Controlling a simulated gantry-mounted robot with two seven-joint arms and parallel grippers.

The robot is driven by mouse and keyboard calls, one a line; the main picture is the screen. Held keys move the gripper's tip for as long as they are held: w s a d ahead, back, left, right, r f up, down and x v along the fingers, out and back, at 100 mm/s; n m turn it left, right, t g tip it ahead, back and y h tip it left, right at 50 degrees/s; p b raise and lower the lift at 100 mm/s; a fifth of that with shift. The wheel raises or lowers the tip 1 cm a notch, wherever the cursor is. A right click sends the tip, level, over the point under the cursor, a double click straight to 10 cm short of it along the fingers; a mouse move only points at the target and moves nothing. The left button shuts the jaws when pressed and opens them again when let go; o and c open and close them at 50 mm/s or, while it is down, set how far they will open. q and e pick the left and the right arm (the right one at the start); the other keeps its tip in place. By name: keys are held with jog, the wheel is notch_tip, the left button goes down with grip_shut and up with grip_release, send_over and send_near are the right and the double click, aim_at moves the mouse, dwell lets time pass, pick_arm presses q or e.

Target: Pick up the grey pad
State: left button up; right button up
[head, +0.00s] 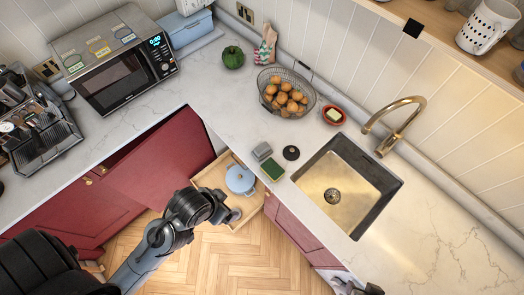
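The grey pad (263,151) is a small block lying on the white counter, left of the sink, in the head view. A green sponge (272,169) lies just in front of it. My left gripper (231,214) is over the open drawer, below and left of the pad and apart from it. My own wrist partly hides its fingers, so I cannot tell whether it is open. My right gripper (354,287) shows only in part at the bottom edge, far from the pad, and its fingers are unclear.
The open drawer (214,177) holds a blue lidded pot (240,180). A black round item (291,153) is right of the pad, beside the sink (345,190) with its brass tap (393,127). Behind are a wire basket (312,98) and a red soap dish (334,123).

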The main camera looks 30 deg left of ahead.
dwell(0.5)
pick_arm(q)
jog(key=c, duration=0.3)
jog(key=shift+c, duration=0.2)
